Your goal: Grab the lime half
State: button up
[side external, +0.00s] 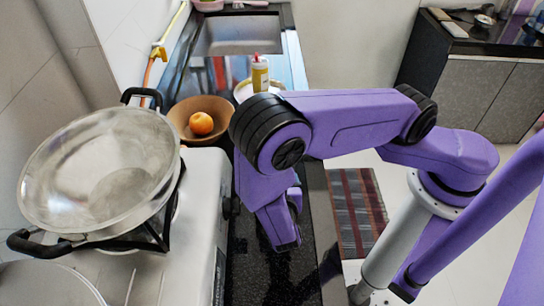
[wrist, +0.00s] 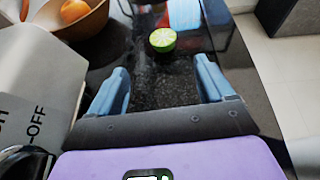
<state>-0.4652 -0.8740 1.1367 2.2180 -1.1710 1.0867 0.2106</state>
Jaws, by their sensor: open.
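A lime half (wrist: 163,40) with its pale green cut face up lies on the black speckled counter (wrist: 165,88) in the wrist view. It sits ahead of my gripper (wrist: 160,85), roughly midway between the lines of its two blue fingers and beyond their tips. The fingers are wide apart with nothing between them but bare counter. In the side external view my purple arm reaches down to the counter, and the lime half cannot be seen there; the fingertips are hidden too.
A brown bowl (side external: 186,112) holding an orange (side external: 201,123) stands on the counter's left. A white stove (side external: 205,185) with a large metal wok (side external: 100,170) borders the counter on the left. A yellow bottle (side external: 260,75) and a sink (side external: 238,35) are farther back.

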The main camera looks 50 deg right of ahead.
jog(key=x, duration=0.6)
jog(key=shift+x, duration=2.75)
jog(key=shift+s+d, duration=0.15)
jog(key=shift+s, duration=0.05)
jog(key=c, duration=1.1)
